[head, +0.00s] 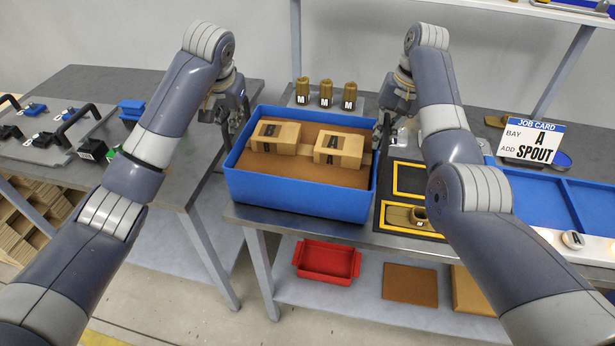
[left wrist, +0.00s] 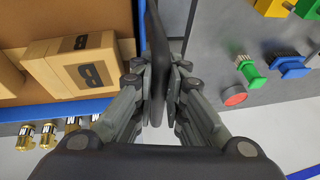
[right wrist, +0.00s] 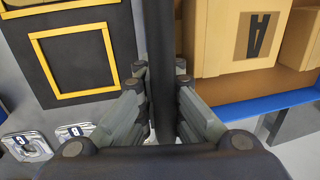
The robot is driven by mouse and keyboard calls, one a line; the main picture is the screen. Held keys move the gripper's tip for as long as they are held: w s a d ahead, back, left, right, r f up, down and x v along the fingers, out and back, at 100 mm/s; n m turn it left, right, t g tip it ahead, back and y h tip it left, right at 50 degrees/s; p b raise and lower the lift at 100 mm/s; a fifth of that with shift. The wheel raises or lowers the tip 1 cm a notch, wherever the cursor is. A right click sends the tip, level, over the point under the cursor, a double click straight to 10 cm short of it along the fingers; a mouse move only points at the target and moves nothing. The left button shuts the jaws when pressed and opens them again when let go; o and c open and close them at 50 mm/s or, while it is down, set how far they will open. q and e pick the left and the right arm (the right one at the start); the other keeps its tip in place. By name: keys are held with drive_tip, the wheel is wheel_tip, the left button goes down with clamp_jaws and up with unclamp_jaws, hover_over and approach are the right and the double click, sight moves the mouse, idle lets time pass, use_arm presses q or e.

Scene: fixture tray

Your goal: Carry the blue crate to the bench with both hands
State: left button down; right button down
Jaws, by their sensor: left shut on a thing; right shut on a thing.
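The blue crate (head: 300,197) is at the left end of the grey bench (head: 410,241), level, with two cardboard boxes (head: 276,137) (head: 338,149) on its brown floor. Whether its underside touches the bench is unclear. My left gripper (head: 230,130) is at the crate's left side. In the left wrist view its fingers are shut on a dark upright handle (left wrist: 157,50). My right gripper (head: 384,128) is at the crate's right side. In the right wrist view its fingers are shut on another dark handle (right wrist: 160,40).
A yellow-outlined black mat (head: 410,178) lies right of the crate. Three brass fittings (head: 325,93) stand behind it. A job card (head: 532,140) and blue tray (head: 545,196) are further right. A second table (head: 150,180) stands left across a gap. A red bin (head: 327,262) sits below.

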use_arm(q)
drive_tip(key=shift+a, duration=0.35)
use_arm(e)
drive_tip(key=shift+w+d+r, duration=0.15)
drive_tip(key=shift+r, duration=0.1)
use_arm(q)
drive_tip(key=c, duration=2)
unclamp_jaws()
drive_tip(key=shift+f, duration=0.45)
use_arm(e)
drive_tip(key=c, duration=2.2)
unclamp_jaws()
drive_tip(key=shift+f, duration=0.4)
use_arm(q)
drive_tip(key=o, duration=0.4)
drive_tip(key=shift+s+r, duration=0.1)
drive_tip(key=shift+s, duration=0.05)
drive_tip(key=shift+c, duration=0.2)
use_arm(e)
drive_tip(key=o, duration=0.4)
drive_tip(key=shift+s, duration=0.25)
use_arm(q)
drive_tip(key=shift+s+d+r, duration=0.2)
drive_tip(key=shift+s+r, duration=0.05)
drive_tip(key=shift+r, duration=0.05)
use_arm(e)
drive_tip(key=shift+s+r, duration=0.15)
drive_tip(key=shift+s, duration=0.05)
